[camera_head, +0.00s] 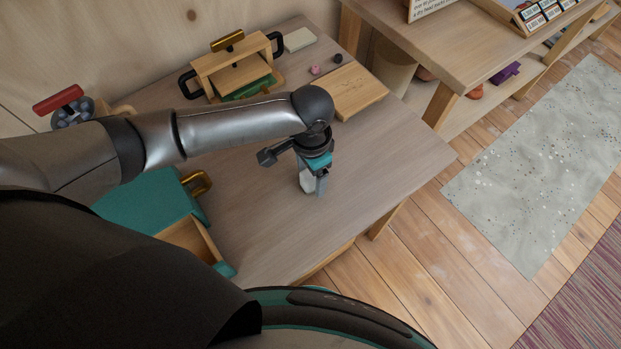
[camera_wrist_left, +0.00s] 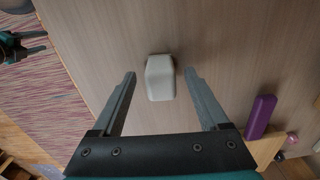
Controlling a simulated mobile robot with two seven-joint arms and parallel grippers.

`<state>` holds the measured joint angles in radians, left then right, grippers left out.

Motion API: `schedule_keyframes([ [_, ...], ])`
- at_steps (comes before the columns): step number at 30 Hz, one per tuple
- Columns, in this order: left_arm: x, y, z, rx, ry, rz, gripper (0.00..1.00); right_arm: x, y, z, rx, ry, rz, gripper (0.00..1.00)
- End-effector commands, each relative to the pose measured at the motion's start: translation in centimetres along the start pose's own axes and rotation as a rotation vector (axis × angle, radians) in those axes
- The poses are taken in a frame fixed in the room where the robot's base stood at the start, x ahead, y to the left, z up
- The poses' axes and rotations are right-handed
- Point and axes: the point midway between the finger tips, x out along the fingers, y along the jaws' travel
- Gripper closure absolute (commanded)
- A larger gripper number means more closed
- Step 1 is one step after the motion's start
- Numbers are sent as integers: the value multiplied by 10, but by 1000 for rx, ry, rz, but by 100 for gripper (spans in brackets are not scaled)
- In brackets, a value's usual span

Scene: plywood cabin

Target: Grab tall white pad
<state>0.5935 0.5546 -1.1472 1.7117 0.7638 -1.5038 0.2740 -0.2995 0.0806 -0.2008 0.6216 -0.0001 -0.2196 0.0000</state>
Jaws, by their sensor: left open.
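The tall white pad (camera_wrist_left: 160,78) is a pale, rounded block on the wooden table, between and slightly ahead of my left fingertips in the left wrist view. Clear gaps show on both sides of it. In the head view the pad (camera_head: 306,181) shows beside my left gripper (camera_head: 318,184), partly hidden by it. My left gripper (camera_wrist_left: 160,84) points down, open and empty. My right gripper (camera_wrist_left: 36,42) shows small at the upper left edge of the left wrist view, its two fingers apart, away from the pad.
A wooden board (camera_head: 353,92), small pink (camera_head: 315,70) and black (camera_head: 337,58) pieces and a pale flat block (camera_head: 299,40) lie farther back. A wooden box with a gold handle (camera_head: 228,41) stands at the back left. A teal box (camera_head: 155,202) is at the left. Right-hand tabletop is clear.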

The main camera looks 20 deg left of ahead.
Motion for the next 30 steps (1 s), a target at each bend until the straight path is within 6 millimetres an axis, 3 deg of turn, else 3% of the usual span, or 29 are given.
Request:
schedule_keyframes([
  [4, 17, -1, 0, -1, 0, -2, 22, 6, 0, 0, 0, 1, 0, 43],
  [12, 18, -1, 0, -1, 1, -2, 24, 6, 0, 0, 0, 0, 0, 43],
  [30, 17, -1, 0, -1, 1, -2, 91, 6, 0, 1, 1, -2, 0, 43],
])
